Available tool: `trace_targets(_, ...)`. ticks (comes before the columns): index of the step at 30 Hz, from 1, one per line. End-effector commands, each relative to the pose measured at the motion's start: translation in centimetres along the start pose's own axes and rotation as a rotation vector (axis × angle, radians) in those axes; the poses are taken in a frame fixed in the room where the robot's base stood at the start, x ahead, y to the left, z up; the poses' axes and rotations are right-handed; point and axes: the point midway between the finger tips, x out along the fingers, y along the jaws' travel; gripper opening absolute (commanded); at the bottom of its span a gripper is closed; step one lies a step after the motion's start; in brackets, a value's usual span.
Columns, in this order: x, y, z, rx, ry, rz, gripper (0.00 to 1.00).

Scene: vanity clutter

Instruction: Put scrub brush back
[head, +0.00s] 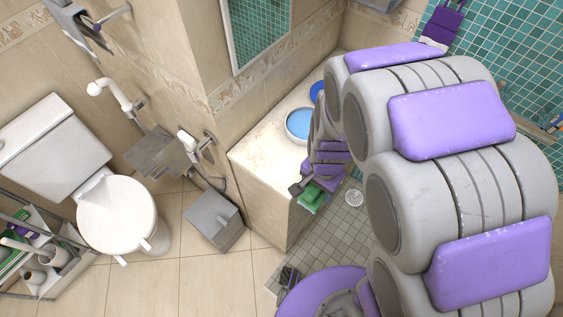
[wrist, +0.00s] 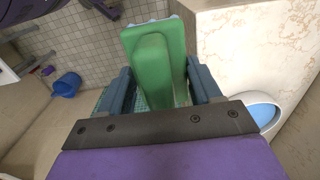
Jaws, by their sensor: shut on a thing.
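A green scrub brush (wrist: 152,60) is held between the two fingers of my gripper (wrist: 160,92) in the wrist view, with one finger on each side of it. In the head view the green brush (head: 312,197) shows at the end of my gripper (head: 303,189), in front of the counter's right side and above the small-tiled floor. The brush appears clear of the counter in both views. Much of my gripper is hidden behind my arm in the head view.
A pale stone counter (head: 262,160) holds a blue-and-white basin (head: 298,124). A toilet (head: 116,215), a grey bin (head: 214,218) and a shelf rack (head: 50,262) with bottles and rolls stand left. A drain (head: 354,197) lies in the tiled floor. A blue container (wrist: 67,85) is at left in the wrist view.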

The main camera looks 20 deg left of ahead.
Motion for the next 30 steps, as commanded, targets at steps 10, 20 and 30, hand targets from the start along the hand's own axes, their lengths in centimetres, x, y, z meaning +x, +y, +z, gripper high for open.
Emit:
trace_targets(10,1.0,-6.4,-1.6,-0.011,0.006,0.006,0.39)
trace_targets(20,1.5,-12.6,-3.7,-0.008,0.006,-0.001,0.39)
trace_targets(30,1.9,-15.3,-4.3,-0.007,0.005,0.004,0.39)
